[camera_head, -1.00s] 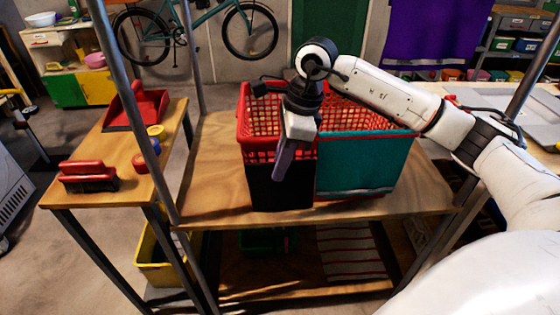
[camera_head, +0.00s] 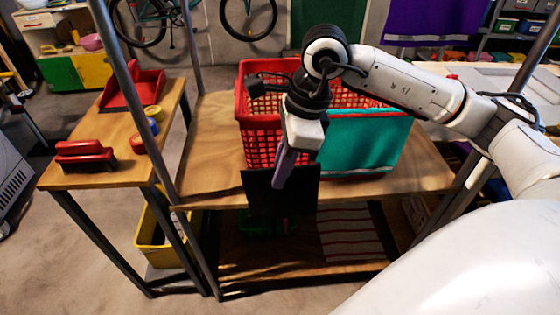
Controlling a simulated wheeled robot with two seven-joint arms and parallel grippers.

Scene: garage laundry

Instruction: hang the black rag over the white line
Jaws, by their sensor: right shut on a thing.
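The black rag (camera_head: 304,190) hangs flat from my right gripper (camera_head: 281,182), in front of the red basket and the front edge of the wooden shelf. My right gripper is shut on the rag; its fingers point down and the wrist hides part of the basket. I cannot make out the white line in this view. My left gripper is not in view.
The red basket (camera_head: 257,148) stands on the wooden shelf (camera_head: 212,160), with a teal cloth (camera_head: 362,145) over its front right. Grey posts rise at the shelf's corners. A side table (camera_head: 85,172) at left holds a red brush (camera_head: 85,155) and red dustpan (camera_head: 135,86).

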